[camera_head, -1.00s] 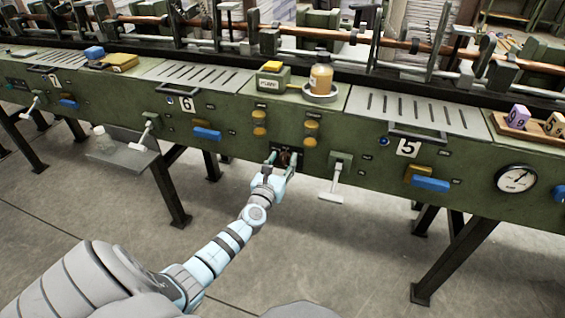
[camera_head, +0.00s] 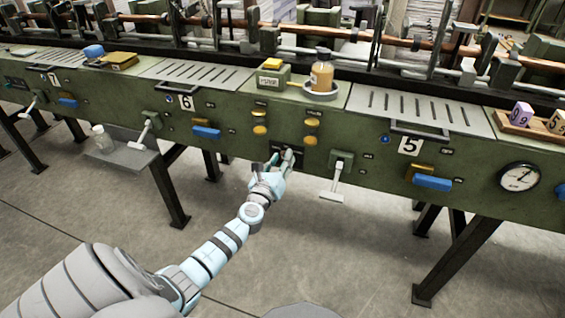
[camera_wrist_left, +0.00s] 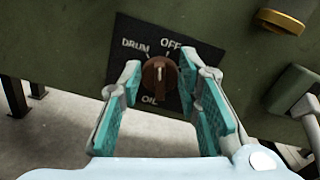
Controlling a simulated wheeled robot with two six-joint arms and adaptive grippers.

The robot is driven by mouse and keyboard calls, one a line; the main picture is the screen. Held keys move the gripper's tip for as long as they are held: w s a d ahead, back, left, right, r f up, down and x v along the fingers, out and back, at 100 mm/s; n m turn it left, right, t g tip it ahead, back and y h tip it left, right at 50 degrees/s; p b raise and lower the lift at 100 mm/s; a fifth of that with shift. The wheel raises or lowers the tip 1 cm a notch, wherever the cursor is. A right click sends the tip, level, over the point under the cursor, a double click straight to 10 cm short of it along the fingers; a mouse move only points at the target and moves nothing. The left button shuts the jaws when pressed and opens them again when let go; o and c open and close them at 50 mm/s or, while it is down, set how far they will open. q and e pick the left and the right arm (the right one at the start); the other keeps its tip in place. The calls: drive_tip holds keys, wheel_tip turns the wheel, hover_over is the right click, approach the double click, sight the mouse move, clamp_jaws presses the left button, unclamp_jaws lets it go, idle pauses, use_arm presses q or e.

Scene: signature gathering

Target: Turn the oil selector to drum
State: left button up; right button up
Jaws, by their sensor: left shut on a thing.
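The oil selector is a round brown knob (camera_wrist_left: 157,77) with a white pointer line, on a black plate (camera_wrist_left: 190,100) marked DRUM at upper left, OFF at upper right and OIL below. The pointer stands nearly upright in the left wrist view, between the DRUM and OFF words. My left gripper (camera_head: 282,158) is at the front panel, shut on the knob, with a teal-padded finger on each side of it (camera_wrist_left: 160,80). In the head view the fingers hide the knob. My right gripper is in no view.
A white-handled lever (camera_head: 336,180) sticks out right of the selector. Yellow knobs (camera_head: 311,130) sit above it. A number 5 plate (camera_head: 410,145), a blue handle (camera_head: 432,183) and a dial gauge (camera_head: 519,176) are further right. The floor in front is open.

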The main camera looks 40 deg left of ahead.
use_arm(q)
drive_tip(key=n, duration=0.1)
drive_tip(key=n+b, duration=0.1)
drive_tip(key=n, duration=0.1)
drive_tip(key=shift+a+f, duration=0.15)
drive_tip(key=shift+f, duration=0.05)
drive_tip(key=shift+s+n+b, duration=0.1)
drive_tip(key=shift+n+b, duration=0.5)
drive_tip(key=shift+n, duration=0.9)
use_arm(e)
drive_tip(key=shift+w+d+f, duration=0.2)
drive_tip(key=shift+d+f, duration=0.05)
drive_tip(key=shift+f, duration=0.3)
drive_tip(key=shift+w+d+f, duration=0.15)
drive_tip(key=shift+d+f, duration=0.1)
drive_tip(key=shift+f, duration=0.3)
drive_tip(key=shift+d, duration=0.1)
use_arm(q)
drive_tip(key=o, duration=1)
drive_tip(key=shift+s, duration=0.1)
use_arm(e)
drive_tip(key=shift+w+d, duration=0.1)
use_arm(q)
drive_tip(key=v, duration=1.1)
drive_tip(key=shift+s, duration=0.35)
drive_tip(key=shift+n, duration=0.3)
